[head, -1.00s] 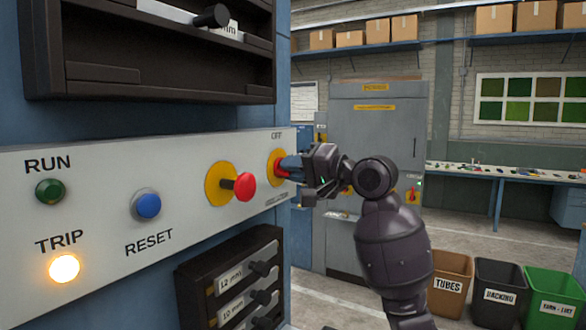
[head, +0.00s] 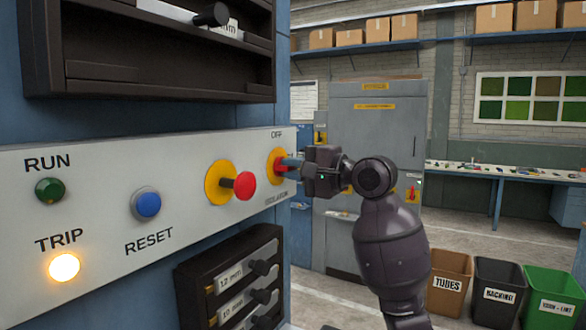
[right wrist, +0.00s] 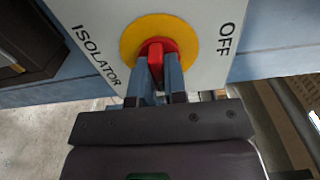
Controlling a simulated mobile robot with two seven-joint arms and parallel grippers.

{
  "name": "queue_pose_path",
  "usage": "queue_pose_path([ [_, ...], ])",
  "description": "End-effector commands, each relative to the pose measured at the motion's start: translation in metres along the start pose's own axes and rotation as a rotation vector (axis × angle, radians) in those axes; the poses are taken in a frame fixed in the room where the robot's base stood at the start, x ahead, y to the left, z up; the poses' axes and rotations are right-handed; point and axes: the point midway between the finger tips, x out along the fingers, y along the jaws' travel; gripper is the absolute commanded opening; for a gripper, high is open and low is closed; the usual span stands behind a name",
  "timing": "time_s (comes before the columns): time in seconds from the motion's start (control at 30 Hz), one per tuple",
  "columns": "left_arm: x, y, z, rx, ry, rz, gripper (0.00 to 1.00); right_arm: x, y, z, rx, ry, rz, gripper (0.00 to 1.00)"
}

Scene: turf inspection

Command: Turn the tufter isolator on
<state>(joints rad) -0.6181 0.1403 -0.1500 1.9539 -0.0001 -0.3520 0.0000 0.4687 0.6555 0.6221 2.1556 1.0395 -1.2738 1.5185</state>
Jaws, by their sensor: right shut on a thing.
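The tufter isolator is a red handle on a yellow disc (head: 272,167) at the right end of the white control panel (head: 110,190). My right gripper (head: 292,163) is at it and shut on its red handle. In the right wrist view the red handle (right wrist: 155,47) sits between the two fingers, in front of the yellow disc (right wrist: 130,42). The word OFF stands on one side of the disc and ISOLATOR on the other. The left gripper is not in view.
The panel also carries a red stop knob (head: 244,185), a blue RESET button (head: 146,204), a green RUN lamp (head: 49,190) and a lit TRIP lamp (head: 64,267). A dark drawer rack (head: 230,280) is below. Bins (head: 500,289) stand on the floor at right.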

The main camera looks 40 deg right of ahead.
Motion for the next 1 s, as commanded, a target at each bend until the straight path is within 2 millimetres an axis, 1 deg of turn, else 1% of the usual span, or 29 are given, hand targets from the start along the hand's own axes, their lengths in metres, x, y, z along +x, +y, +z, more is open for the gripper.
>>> queue_pose_path([
  [0.27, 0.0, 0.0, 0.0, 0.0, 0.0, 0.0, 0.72, 0.0, 0.0, -0.001, 0.003, 0.002, -0.001, 0.0],
  [0.3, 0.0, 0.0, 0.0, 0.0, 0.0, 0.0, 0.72, 0.0, 0.0, -0.001, 0.002, 0.002, -0.001, 0.19],
  [0.43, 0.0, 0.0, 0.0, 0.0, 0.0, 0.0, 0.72, 0.0, 0.0, -0.001, 0.002, 0.001, -0.001, 0.38],
  [0.77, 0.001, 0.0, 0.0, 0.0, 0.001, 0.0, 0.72, -0.003, 0.0, 0.0, 0.0, 0.001, 0.0, 0.38],
  [0.87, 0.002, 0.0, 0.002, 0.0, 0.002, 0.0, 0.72, -0.011, 0.001, -0.001, 0.0, 0.001, 0.0, 0.38],
  [1.0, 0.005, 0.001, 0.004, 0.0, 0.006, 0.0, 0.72, -0.034, 0.002, -0.001, -0.001, 0.003, 0.0, 0.38],
])
